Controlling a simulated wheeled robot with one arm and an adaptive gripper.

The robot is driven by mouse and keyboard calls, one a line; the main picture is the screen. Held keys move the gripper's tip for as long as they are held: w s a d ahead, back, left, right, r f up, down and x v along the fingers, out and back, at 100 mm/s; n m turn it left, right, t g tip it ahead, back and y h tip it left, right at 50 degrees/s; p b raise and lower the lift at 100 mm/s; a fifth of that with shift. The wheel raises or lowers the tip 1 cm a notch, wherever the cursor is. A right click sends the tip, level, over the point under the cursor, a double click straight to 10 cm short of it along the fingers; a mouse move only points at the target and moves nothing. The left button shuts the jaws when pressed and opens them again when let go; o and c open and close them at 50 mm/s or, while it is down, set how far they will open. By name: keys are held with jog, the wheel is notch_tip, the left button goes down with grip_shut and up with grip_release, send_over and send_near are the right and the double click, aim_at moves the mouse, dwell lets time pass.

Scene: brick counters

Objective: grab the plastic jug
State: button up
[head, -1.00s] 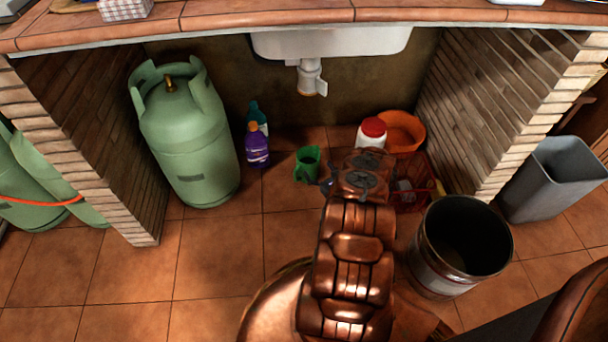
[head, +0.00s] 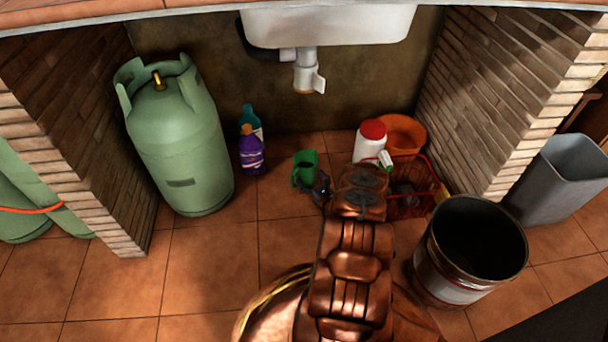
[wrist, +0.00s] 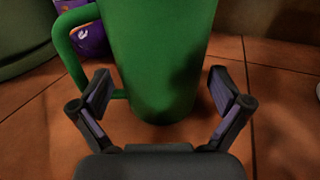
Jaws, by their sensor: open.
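The plastic jug is a green, open-topped jug (head: 305,166) standing on the tiled floor under the sink. In the wrist view the jug (wrist: 165,50) fills the upper middle, with its handle on the left side and its rim cut off by the top edge. My gripper (wrist: 164,92) is open, with one finger on each side of the jug's lower part. The left finger overlaps the handle in the picture; I cannot tell if it touches. In the head view my gripper (head: 322,188) is mostly hidden by my arm, just right of the jug.
A purple bottle (head: 251,152) and a green gas cylinder (head: 180,140) stand left of the jug. A red-lidded white container (head: 370,141), an orange bowl (head: 404,133), a red basket (head: 412,206) and a metal drum (head: 440,265) are on the right. The sink drain (head: 306,70) hangs above.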

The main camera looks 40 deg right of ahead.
aim_at(301, 165)
jog(key=shift+b+x, duration=0.4)
jog(key=shift+x, duration=1.5)
jog(key=shift+f, duration=0.1)
jog(key=shift+c, duration=0.3)
jog(key=c, duration=1.4)
